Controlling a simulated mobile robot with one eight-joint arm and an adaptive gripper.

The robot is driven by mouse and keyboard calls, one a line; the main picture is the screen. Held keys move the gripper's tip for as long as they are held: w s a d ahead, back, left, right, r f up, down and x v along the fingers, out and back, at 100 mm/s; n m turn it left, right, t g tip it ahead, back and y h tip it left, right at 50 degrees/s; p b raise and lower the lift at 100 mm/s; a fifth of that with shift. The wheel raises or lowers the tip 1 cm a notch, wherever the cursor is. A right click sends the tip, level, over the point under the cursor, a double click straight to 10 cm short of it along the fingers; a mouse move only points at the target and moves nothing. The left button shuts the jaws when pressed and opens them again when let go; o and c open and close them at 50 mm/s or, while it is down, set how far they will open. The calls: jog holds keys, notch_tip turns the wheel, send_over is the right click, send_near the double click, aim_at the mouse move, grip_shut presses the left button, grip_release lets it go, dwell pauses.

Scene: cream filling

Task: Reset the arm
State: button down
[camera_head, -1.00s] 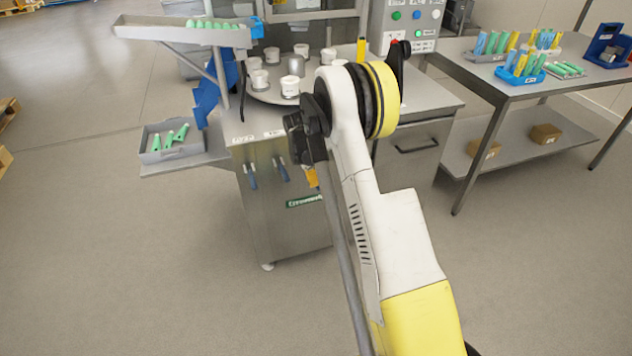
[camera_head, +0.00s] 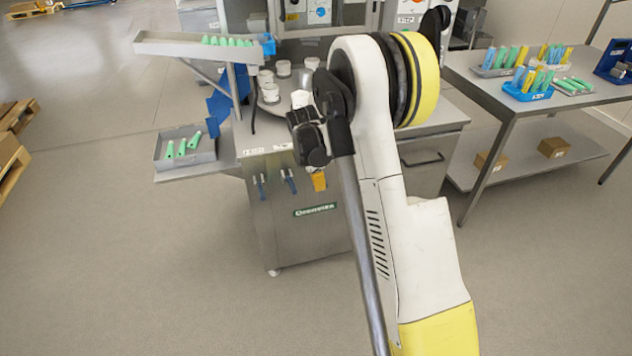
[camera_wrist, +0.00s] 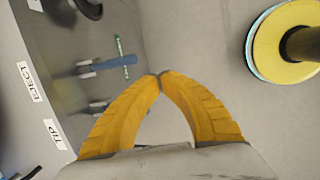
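My gripper (camera_head: 319,182) shows as small yellow fingers below the black wrist, in front of the steel filling machine's front panel. In the wrist view the two yellow fingers of my gripper (camera_wrist: 160,76) meet at their tips, with nothing between them. My white and yellow arm (camera_head: 420,235) is bent, with its large joint high in the picture. It hides part of the machine's top.
The filling machine (camera_head: 315,245) has white jars (camera_head: 283,69) on top and blue handles (camera_head: 262,187) on its front. A grey tray (camera_head: 185,160) with green pieces is at left. A steel table (camera_head: 500,90) with coloured tubes stands right. Floor in front is clear.

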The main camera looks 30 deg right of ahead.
jog(key=s+a+r+m+t, duration=0.1)
jog(key=s+a+r+m, duration=0.2)
jog(key=s+a+r, duration=0.35)
jog(key=s+a+r+m+t, duration=0.2)
jog(key=s+a+r+m, duration=0.1)
jog(key=r, duration=0.7)
jog(key=s+a+r+m+t+y, duration=0.1)
jog(key=s+a+m, duration=0.3)
jog(key=s, duration=0.4)
jog(key=s+a+r+m+t+y, duration=0.1)
jog(key=s+a+r+m+t, duration=0.1)
jog(key=s+a+m, duration=0.3)
jog(key=shift+s+a+r, duration=0.2)
jog(key=shift+s+r, duration=0.25)
jog(key=shift+s, duration=1.75)
